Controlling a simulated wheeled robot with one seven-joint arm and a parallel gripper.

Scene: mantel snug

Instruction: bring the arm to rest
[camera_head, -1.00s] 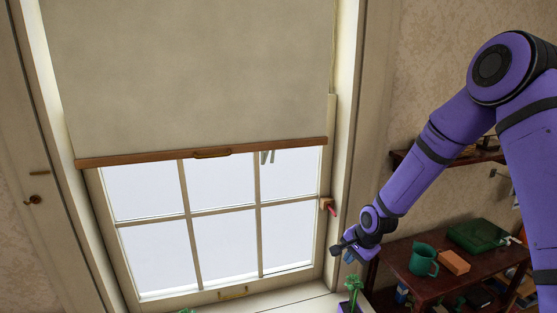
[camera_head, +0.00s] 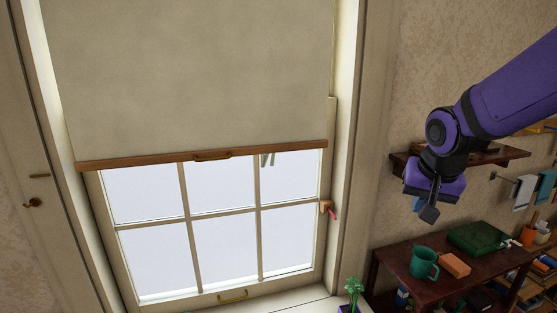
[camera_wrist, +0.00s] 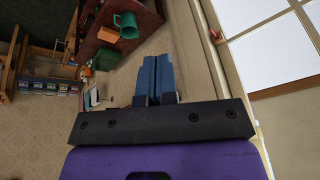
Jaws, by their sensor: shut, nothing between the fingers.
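My purple arm reaches in from the right in the head view. My gripper (camera_head: 428,212) hangs in front of the papered wall, above the dark side table, apart from everything. In the wrist view its two blue fingers (camera_wrist: 158,75) lie side by side, shut, with nothing between them.
A window with a half-lowered blind (camera_head: 200,80) stands to the left. The side table (camera_head: 395,258) holds a green mug (camera_head: 423,262), an orange block (camera_head: 455,264) and a green box (camera_head: 478,237). A wall shelf (camera_head: 512,154) is behind my arm. A plant (camera_head: 352,287) stands on the sill.

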